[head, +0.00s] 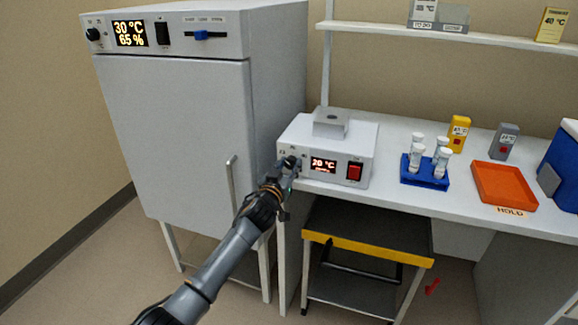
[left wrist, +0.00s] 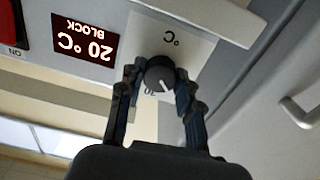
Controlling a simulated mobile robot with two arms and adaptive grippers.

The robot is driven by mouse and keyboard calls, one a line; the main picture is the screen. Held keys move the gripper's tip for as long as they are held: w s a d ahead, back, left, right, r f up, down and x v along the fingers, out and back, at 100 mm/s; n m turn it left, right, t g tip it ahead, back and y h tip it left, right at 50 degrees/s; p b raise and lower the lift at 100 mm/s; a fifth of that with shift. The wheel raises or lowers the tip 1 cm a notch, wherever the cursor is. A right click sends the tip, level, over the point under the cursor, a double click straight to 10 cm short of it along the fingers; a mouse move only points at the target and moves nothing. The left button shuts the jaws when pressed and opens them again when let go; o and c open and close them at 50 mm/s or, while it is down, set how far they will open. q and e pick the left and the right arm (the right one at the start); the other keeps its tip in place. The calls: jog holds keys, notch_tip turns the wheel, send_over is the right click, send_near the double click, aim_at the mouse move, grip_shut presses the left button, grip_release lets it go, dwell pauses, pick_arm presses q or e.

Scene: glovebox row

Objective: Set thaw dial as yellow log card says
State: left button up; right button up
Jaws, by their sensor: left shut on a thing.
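The thaw block (head: 362,140) is a white box on the bench, with a red display reading 20 °C. Its black dial (left wrist: 155,68) shows in the left wrist view, which sees the panel upside down; a white pointer line is on the knob. My left gripper (head: 288,166) is at the box's front left, its two fingers shut on the dial from either side, also in the left wrist view (left wrist: 160,78). The yellow card (head: 552,24) stands on the shelf at upper right and reads 40 °C; its smaller text is unclear. My right gripper is out of view.
A tall white cabinet (head: 180,130) reading 30 °C, 65 % stands left of the bench. A cart (head: 368,250) stands under the bench.

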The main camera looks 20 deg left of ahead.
pick_arm(q)
jog(key=m, duration=0.5)
jog(key=shift+m, duration=0.3)
jog(key=m, duration=0.5)
jog(key=shift+p, duration=0.35)
jog(key=m, duration=0.5)
jog(key=shift+m, duration=0.4)
jog(key=m+p, duration=0.1)
jog(key=m, duration=0.4)
jog(key=shift+d+f, duration=0.1)
jog(key=o, duration=1.1)
jog(key=shift+o, duration=0.2)
jog(key=shift+s, duration=0.1)
